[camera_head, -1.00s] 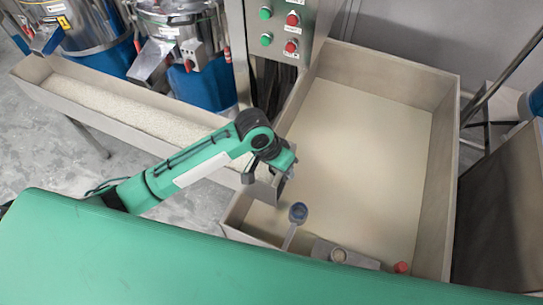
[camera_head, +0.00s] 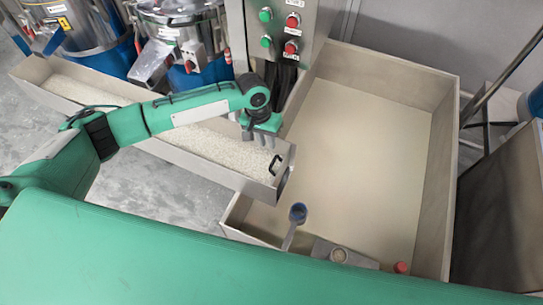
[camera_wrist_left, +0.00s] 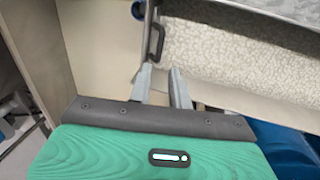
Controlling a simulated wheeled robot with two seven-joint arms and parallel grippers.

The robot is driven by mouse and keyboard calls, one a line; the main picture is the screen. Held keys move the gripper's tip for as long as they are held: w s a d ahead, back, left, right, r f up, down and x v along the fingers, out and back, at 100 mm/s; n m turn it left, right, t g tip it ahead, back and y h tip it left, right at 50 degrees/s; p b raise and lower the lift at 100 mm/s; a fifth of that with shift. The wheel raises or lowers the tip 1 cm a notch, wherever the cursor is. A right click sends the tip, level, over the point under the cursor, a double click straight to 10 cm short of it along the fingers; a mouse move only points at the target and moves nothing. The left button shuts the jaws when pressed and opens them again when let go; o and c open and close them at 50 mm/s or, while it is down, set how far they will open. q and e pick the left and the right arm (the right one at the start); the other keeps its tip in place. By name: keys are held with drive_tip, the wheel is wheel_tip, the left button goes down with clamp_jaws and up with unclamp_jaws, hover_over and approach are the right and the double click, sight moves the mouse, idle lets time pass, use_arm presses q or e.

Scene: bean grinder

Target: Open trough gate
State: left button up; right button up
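The long metal trough (camera_head: 195,152) holds pale grains and runs from upper left to its gate end over the big bin. The gate (camera_head: 284,172) is at the trough's right end, with a black handle (camera_head: 276,164). The handle also shows in the left wrist view (camera_wrist_left: 157,40), ahead of the fingers and apart from them. My left gripper (camera_head: 260,140) is over the trough near the gate end, with its fingers (camera_wrist_left: 162,75) apart and nothing between them. I cannot tell whether the gate has shifted. My right gripper is out of view.
A wide metal bin (camera_head: 350,165) with a pale, even content lies right of the trough. A control box (camera_head: 282,30) with red and green buttons stands behind. A blue-topped scoop-like item (camera_head: 298,212) and a red cap (camera_head: 401,267) are at the bin's near edge.

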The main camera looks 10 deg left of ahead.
sight(273, 162)
use_arm(q)
drive_tip(key=f, duration=0.3)
drive_tip(key=d+f, duration=0.1)
drive_tip(key=f, duration=0.4)
drive_tip(key=shift+s+d+f+p, duration=0.2)
drive_tip(key=shift+d+f+p, duration=0.1)
drive_tip(key=shift+f+p, duration=0.1)
clamp_jaws()
